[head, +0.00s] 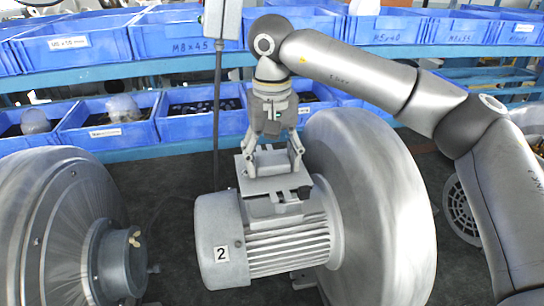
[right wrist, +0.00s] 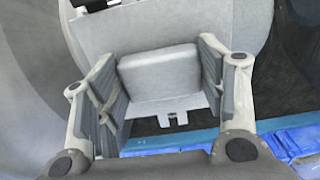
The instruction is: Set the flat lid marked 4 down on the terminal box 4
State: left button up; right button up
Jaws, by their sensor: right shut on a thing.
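My right gripper (head: 270,163) is shut on the raised block of a flat grey lid (head: 262,184). The lid is roughly level, directly over the grey terminal box (head: 262,207) on top of a finned motor (head: 290,245). I cannot tell whether lid and box touch. In the right wrist view, the lid's block (right wrist: 158,72) sits between the two finger pads of the gripper (right wrist: 160,88), with the lid's plate (right wrist: 140,30) around it. The motor's end label reads 2. No 4 is legible on lid or box. My left gripper is not in view.
A large round blower housing (head: 375,215) stands right behind the motor. Another blower (head: 60,220) stands at the left. Blue bins (head: 75,42) fill shelves at the back. A dark vertical pole (head: 217,120) rises behind the motor. Dark bench surface shows between the blowers.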

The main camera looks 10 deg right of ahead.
aim_at(272, 162)
jog(key=shift+f, duration=0.4)
jog(key=o, duration=1.2)
notch_tip(272, 162, up, 12)
